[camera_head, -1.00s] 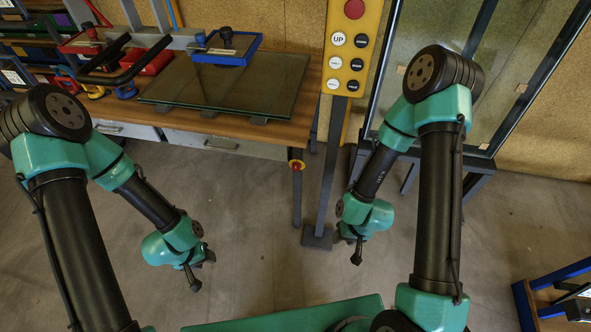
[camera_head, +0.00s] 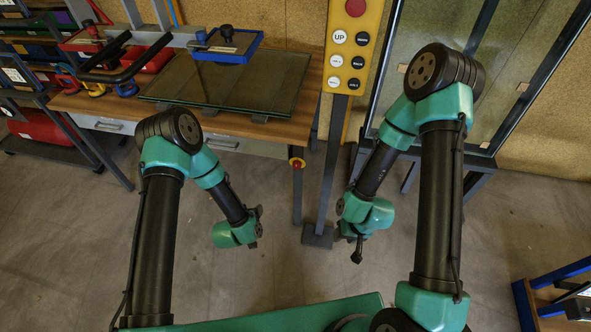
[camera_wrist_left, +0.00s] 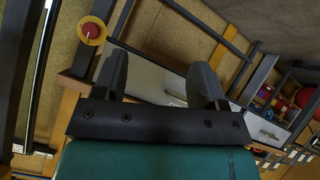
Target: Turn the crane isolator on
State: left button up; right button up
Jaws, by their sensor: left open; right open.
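A round red knob on a yellow plate (camera_head: 297,164) sits at the front right corner of the workbench; it looks like a rotary isolator, but no label is readable. It also shows in the left wrist view (camera_wrist_left: 91,31), up and left of the fingers. My left gripper (camera_head: 259,226) is open and empty, low in front of the bench, left of and below the knob; both its fingers show in the left wrist view (camera_wrist_left: 160,80). My right gripper (camera_head: 356,246) is open, hanging right of the pendant post, apart from the knob.
A yellow pendant box (camera_head: 347,52) with a red button and several black and white buttons stands on a dark post (camera_head: 329,180) just right of the knob. Glass panes (camera_head: 240,85) lie on the workbench (camera_head: 75,105). A tilted glass frame (camera_head: 455,70) stands behind my right arm.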

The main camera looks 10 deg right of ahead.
aim_at(296, 168)
pick_arm(q)
jog(key=w+d+m+t+h, duration=0.1)
jog(key=d+t, duration=0.5)
jog(key=d, duration=0.6)
jog(key=shift+w+d+f+t+h, duration=0.3)
jog(key=shift+h, duration=0.6)
jog(key=x, duration=1.7)
jog(key=shift+w+d, duration=0.15)
jog(key=shift+w, duration=0.05)
jog(key=shift+c, duration=0.2)
jog(key=c, duration=0.9)
